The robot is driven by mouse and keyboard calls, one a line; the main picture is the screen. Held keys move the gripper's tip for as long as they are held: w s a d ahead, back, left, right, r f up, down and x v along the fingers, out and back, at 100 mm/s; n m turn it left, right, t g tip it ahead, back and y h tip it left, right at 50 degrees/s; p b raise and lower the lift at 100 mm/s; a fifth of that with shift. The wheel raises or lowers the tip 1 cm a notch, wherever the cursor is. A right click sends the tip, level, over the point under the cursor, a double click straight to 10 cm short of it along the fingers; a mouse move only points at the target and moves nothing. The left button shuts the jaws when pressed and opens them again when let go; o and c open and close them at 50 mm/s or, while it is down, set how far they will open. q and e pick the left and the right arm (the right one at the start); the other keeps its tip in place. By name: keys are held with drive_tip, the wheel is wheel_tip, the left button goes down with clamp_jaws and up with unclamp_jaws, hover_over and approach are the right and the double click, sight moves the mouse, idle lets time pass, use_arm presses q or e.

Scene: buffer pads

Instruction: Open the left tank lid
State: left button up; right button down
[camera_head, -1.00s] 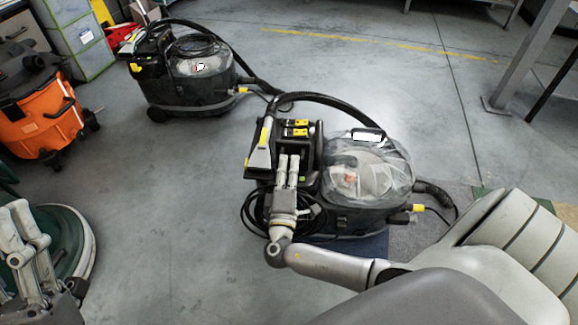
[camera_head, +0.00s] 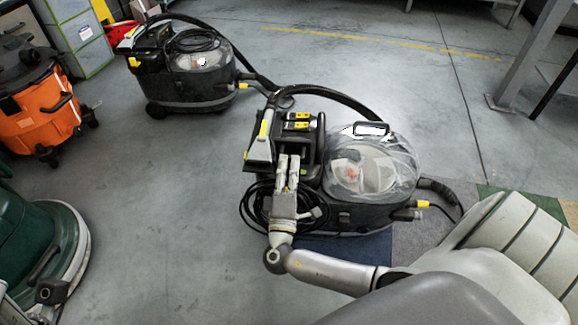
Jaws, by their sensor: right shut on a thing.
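The near black cleaning machine (camera_head: 345,217) stands at the centre right. My right gripper (camera_head: 288,160) points up and is shut against the black front of this machine, left of the clear lid. The exact part between its fingertips is hard to make out. A second similar machine (camera_head: 190,92) stands farther back at the left, with its own clear tank lid (camera_head: 201,62) under a coiled hose. My left gripper is not in view.
An orange and black vacuum (camera_head: 38,110) stands at the left, with a green floor machine (camera_head: 40,240) below it. Coiled black cable (camera_head: 258,212) hangs beside my right gripper. A grey table leg (camera_head: 530,55) stands at the right. Open floor lies between the two black machines.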

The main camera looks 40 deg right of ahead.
drive_tip(key=shift+f, duration=0.35)
idle(0.3)
drive_tip(key=c, duration=1.5)
unclamp_jaws()
drive_tip(key=v, duration=1.2)
drive_tip(key=shift+r, duration=0.1)
